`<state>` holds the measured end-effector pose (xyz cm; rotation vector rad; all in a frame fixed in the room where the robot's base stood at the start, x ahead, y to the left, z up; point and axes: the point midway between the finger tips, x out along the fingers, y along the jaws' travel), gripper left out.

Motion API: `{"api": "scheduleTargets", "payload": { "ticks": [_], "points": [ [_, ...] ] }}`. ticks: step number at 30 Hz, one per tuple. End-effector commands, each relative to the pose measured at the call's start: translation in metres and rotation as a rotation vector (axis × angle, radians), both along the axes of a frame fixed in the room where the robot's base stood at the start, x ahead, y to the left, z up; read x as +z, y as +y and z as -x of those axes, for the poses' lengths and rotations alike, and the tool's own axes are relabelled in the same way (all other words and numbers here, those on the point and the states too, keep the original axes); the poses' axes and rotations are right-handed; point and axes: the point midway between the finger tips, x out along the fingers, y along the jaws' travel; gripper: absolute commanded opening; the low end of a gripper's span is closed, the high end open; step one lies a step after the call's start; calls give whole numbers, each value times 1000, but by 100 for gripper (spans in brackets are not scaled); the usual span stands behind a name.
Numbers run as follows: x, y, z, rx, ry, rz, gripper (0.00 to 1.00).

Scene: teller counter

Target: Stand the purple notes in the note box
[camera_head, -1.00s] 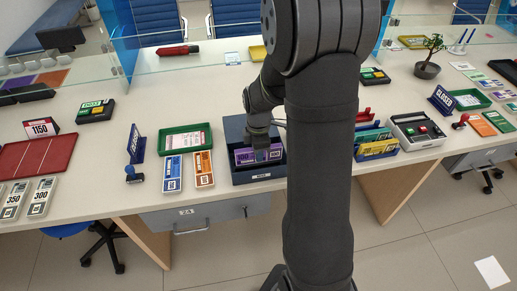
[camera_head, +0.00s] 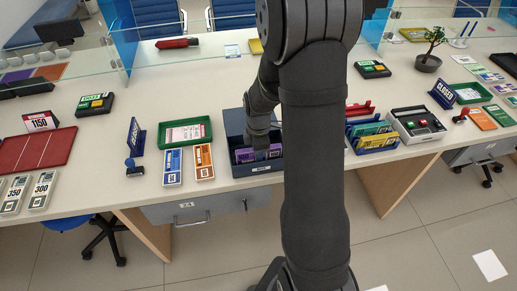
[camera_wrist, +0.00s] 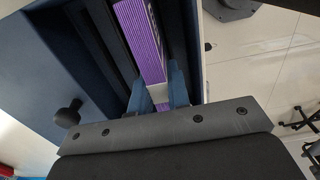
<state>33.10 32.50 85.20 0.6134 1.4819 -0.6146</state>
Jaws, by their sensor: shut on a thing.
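The purple notes (camera_head: 243,156) are a banded bundle standing on its long edge inside the dark blue note box (camera_head: 236,171), its lower part hidden by the box's front wall. My gripper (camera_head: 260,152) reaches down into the box and is shut on the purple notes about mid-length. In the wrist view the blue fingertips (camera_wrist: 163,92) close on both sides of the purple notes (camera_wrist: 138,40) and their pale band. The notes lie along a dark slot of the note box (camera_wrist: 50,60). Whether they touch the slot floor is hidden.
Blue notes (camera_head: 172,167) and orange notes (camera_head: 203,162) lie flat left of the box, before a green tray (camera_head: 163,147). A blue stamp (camera_head: 134,170) stands further left.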

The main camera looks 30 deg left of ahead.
Motion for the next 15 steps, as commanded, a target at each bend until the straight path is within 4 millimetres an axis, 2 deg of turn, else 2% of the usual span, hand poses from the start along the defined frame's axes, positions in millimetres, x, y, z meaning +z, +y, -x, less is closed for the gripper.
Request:
{"api": "scheduleTargets", "payload": {
  "ticks": [15],
  "points": [
    [-18,0,0,0,0,0,0]
  ]
}}
